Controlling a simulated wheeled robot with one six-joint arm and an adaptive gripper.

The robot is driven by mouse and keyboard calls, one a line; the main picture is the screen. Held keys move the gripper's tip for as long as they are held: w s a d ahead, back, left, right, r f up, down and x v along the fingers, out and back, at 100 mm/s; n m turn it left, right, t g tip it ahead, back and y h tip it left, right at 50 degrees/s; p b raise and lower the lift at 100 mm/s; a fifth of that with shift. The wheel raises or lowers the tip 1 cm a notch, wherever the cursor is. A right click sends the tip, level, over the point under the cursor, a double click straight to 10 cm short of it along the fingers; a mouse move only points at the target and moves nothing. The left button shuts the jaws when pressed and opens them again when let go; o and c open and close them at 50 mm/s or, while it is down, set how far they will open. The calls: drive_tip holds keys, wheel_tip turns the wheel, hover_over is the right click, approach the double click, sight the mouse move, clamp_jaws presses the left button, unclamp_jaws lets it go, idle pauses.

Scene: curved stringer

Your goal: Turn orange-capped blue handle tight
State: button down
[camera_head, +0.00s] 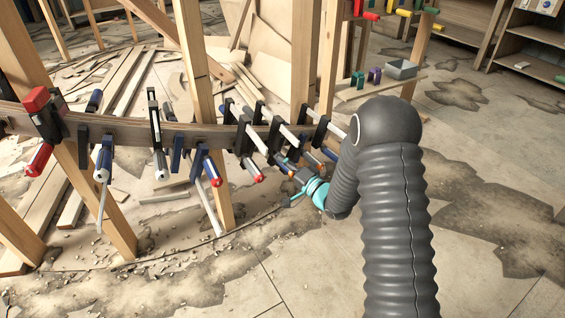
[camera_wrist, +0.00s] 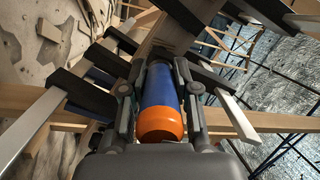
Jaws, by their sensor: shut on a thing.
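The blue handle with the orange cap (camera_wrist: 161,110) is in the middle of the wrist view, with its orange end towards the camera. My gripper (camera_wrist: 160,82) has one finger on each side of the blue part and is shut on it. The handle itself is hard to make out there. The handle's far end meets dark clamp parts at the curved wooden stringer (camera_wrist: 172,36), which also shows in the head view (camera_head: 135,131).
Neighbouring clamps with metal bars (camera_wrist: 240,120) stand close on both sides of my gripper. More clamps, some with red-capped handles (camera_head: 40,160), line the stringer to the left. Wooden posts (camera_head: 303,60) stand behind. The floor (camera_head: 300,285) in front is open, with scattered debris.

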drive_tip(key=shift+w+r, duration=0.1)
drive_tip(key=c, duration=0.9)
unclamp_jaws()
drive_tip(key=shift+o, duration=0.2)
drive_tip(key=v, duration=1.2)
drive_tip(key=shift+s+a+f+b+v, duration=0.15)
drive_tip(key=shift+b+v, duration=0.1)
drive_tip(key=shift+v, duration=1.05)
drive_tip(key=shift+s+a+f+b+v, duration=0.15)
drive_tip(key=shift+b+v, duration=0.1)
drive_tip(key=shift+v, duration=1.05)
drive_tip(key=shift+w+d, duration=0.1)
